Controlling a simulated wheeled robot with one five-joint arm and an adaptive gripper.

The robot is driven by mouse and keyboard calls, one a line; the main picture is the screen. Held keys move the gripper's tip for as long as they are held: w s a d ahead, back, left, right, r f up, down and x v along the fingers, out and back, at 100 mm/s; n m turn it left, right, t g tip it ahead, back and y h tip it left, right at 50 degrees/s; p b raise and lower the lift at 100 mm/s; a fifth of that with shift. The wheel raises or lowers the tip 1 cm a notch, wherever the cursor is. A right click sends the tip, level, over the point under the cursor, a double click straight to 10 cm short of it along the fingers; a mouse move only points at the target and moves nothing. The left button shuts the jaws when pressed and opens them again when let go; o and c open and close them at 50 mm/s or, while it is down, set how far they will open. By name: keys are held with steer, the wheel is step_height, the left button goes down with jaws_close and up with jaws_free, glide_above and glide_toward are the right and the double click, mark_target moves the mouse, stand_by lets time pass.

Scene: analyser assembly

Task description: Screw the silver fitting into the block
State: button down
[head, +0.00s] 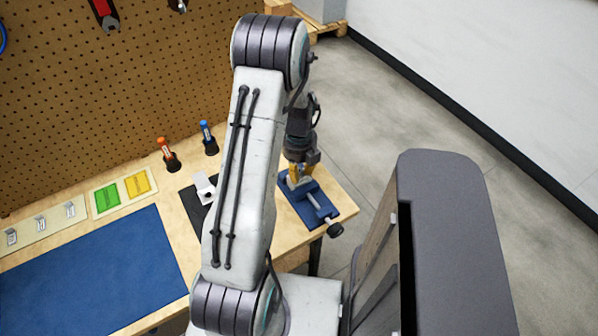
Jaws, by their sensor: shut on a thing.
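My gripper (299,176) points down over the blue vise (323,207) at the right end of the bench. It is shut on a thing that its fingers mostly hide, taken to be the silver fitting. The fingertips are right at the vise jaws. A small pale piece shows at the jaws, below the fingers; I cannot tell whether it is the block. Whether the fitting touches or sits in the block cannot be made out from here.
A pale grey part (203,188) lies on a black mat left of my arm. Orange-handled (164,148) and blue-handled (206,133) tools stand upright behind. Green (107,197) and yellow (138,184) trays, several small silver parts and a blue mat (95,265) lie left.

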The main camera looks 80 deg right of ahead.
mark_target(299, 170)
steer(key=shift+a, duration=0.1)
steer(key=shift+c, duration=1.9)
jaws_free()
steer(key=shift+r, duration=0.1)
steer(key=shift+r+p, duration=1.65)
steer(key=shift+r, duration=0.8)
steer(key=shift+f, duration=0.1)
steer(key=n+b, duration=0.1)
steer(key=n, duration=0.3)
steer(key=shift+n, duration=0.3)
steer(key=n+b, duration=0.1)
steer(key=n, duration=0.5)
steer(key=shift+n+b, duration=0.3)
steer(key=shift+b, duration=0.1)
